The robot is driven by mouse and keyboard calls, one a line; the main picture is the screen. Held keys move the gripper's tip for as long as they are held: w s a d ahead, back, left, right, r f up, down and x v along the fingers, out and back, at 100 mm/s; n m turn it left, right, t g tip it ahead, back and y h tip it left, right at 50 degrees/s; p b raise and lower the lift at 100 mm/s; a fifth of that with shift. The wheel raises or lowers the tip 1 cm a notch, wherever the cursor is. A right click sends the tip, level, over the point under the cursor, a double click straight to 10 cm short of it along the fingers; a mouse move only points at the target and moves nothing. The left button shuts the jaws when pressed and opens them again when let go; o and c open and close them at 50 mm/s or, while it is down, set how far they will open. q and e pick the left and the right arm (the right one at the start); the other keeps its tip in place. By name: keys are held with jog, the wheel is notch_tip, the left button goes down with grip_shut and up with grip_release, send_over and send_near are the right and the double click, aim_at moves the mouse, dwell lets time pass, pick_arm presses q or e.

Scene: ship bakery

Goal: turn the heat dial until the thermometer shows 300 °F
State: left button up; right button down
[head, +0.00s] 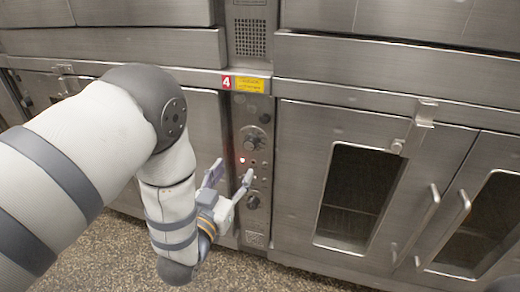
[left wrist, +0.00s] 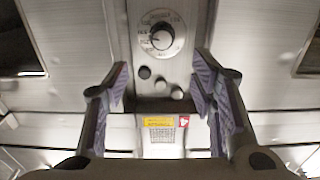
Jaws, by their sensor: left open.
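A narrow steel control panel stands between the oven doors. In the head view it carries an upper round knob (head: 253,141) and a dark lower knob (head: 252,201). My left gripper (head: 231,174) is open and empty in front of the panel, its fingers at a height between the two knobs. In the left wrist view the open fingers (left wrist: 160,82) frame the panel, and a dark dial (left wrist: 160,37) with a pale marked ring shows beyond them. I cannot tell which head-view knob this is. I cannot make out a thermometer reading. My right gripper is not in view.
A red lamp (head: 242,160) glows between the knobs. A red "4" sign (head: 227,83) and a yellow label (head: 250,85) sit above. A windowed oven door (head: 297,200) with a latch (head: 425,112) is at right. The speckled floor (head: 120,250) is below.

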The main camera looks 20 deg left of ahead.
aim_at(249, 147)
pick_arm(q)
jog(key=w, duration=0.3)
jog(key=w+b, duration=0.1)
jog(key=w, duration=0.7)
jog(key=shift+f+b, duration=0.3)
jog(key=shift+b, duration=0.05)
jog(key=shift+w+r, duration=0.1)
jog(key=shift+w, duration=0.35)
jog(key=c, duration=1.1)
